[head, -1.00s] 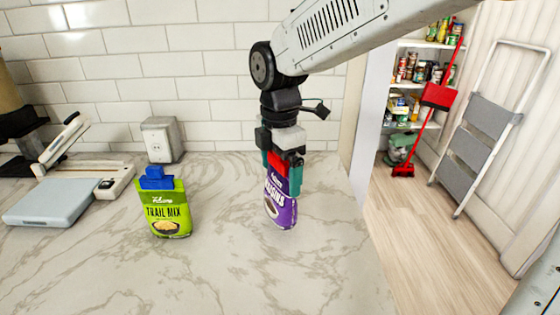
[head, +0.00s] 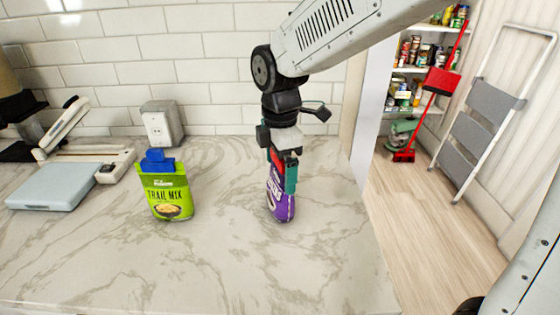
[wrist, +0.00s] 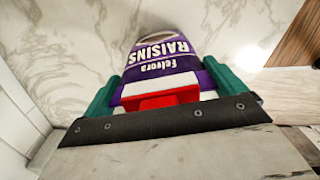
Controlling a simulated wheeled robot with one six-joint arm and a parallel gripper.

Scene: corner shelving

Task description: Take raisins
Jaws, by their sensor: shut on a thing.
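The purple raisins bag (head: 281,203) with a red clip on top is on or just above the marble counter, right of centre in the head view. In the wrist view the bag (wrist: 165,50) shows its "Raisins" label, and the red clip (wrist: 160,99) lies between the green fingers. My gripper (head: 283,180) points down over the bag and is shut on its clipped top. The gripper (wrist: 160,92) has a finger on each side of the bag's top. I cannot tell whether the bag's bottom touches the counter.
A green trail mix bag (head: 166,193) with a blue clip stands to the left.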

